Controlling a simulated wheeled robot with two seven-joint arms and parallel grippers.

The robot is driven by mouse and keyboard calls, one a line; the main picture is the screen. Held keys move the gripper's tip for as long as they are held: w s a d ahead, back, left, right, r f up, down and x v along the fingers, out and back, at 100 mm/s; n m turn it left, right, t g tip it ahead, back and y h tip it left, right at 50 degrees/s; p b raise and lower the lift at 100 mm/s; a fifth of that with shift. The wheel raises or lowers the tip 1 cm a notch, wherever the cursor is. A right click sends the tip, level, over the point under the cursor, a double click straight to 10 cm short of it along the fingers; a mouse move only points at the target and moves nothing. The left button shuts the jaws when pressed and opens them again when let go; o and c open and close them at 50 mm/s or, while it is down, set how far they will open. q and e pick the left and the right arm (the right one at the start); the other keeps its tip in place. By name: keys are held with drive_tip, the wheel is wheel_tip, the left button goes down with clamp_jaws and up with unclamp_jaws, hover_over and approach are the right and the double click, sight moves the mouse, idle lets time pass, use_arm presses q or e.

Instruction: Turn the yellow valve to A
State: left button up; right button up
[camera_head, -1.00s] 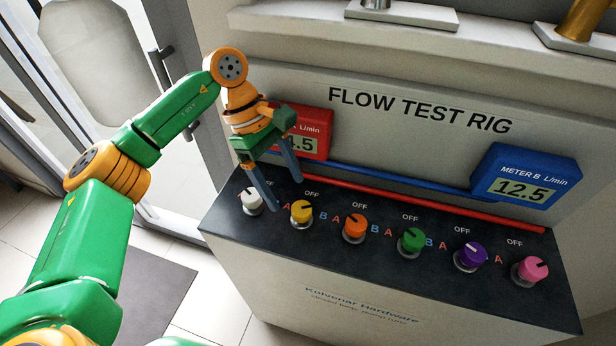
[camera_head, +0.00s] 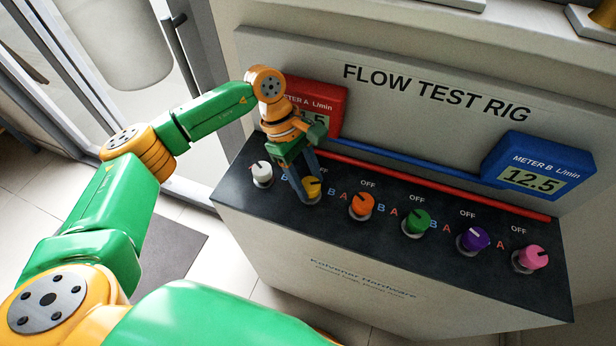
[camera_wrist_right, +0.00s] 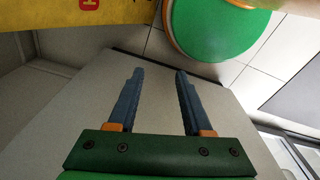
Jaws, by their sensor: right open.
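The yellow valve (camera_head: 313,186) is a round knob on the dark top of the flow test rig, second from the left. Its pointer and much of its rim are hidden by my left gripper (camera_head: 310,192). That gripper points down at the yellow valve, with one finger in front of it at the left and the other behind it. I cannot tell whether the fingers press on the knob. My right gripper (camera_wrist_right: 158,75) is open and empty in the right wrist view.
A white knob (camera_head: 262,174) stands close left and an orange knob (camera_head: 361,206) right of the yellow one. Green, purple and pink knobs follow. Red meter A (camera_head: 335,101) is partly hidden behind my left arm. Blue meter B (camera_head: 537,172) reads 12.5. A red pipe (camera_head: 440,187) runs behind the knobs.

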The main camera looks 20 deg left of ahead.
use_arm(q)
clamp_jaws()
